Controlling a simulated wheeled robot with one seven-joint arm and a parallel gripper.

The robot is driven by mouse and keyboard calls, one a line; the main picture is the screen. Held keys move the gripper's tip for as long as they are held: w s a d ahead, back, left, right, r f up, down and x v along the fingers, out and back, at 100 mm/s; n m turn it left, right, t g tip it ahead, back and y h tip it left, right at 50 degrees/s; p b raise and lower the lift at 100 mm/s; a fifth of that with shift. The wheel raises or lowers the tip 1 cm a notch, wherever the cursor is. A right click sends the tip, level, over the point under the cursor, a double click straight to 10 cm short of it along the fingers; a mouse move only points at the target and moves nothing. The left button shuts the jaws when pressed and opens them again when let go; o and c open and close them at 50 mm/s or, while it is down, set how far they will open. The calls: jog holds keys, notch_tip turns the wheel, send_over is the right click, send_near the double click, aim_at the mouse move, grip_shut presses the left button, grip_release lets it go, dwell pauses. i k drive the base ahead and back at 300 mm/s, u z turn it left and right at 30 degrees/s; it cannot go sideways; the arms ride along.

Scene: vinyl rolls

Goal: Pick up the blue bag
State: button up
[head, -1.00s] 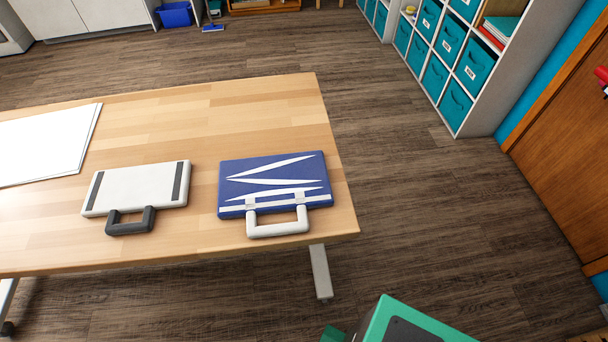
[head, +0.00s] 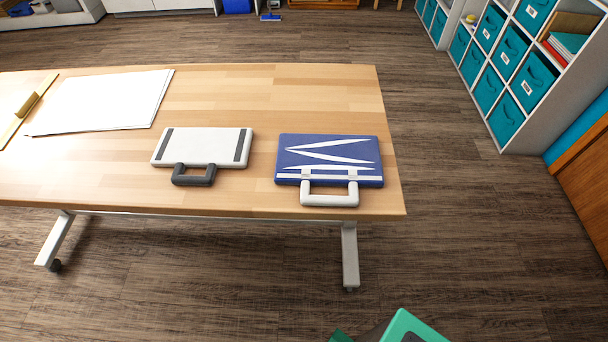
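The blue bag (head: 328,155) lies flat on the wooden table (head: 250,100), near its right front corner. It has white zigzag stripes and a white handle (head: 330,198) that points toward me at the table's front edge. A green and dark part of my arm shows at the bottom edge, in front of the table and apart from the bag. My gripper's fingers are not in view.
A white bag with a dark handle (head: 202,148) lies left of the blue bag, with a small gap between. White sheets (head: 105,100) lie farther left. A shelf with teal bins (head: 505,60) stands at the right. The floor (head: 470,240) in front and right of the table is clear.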

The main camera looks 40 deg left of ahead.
aim_at(352, 162)
jog(key=k, duration=0.7)
jog(key=u, duration=0.7)
jog(key=i, duration=0.5)
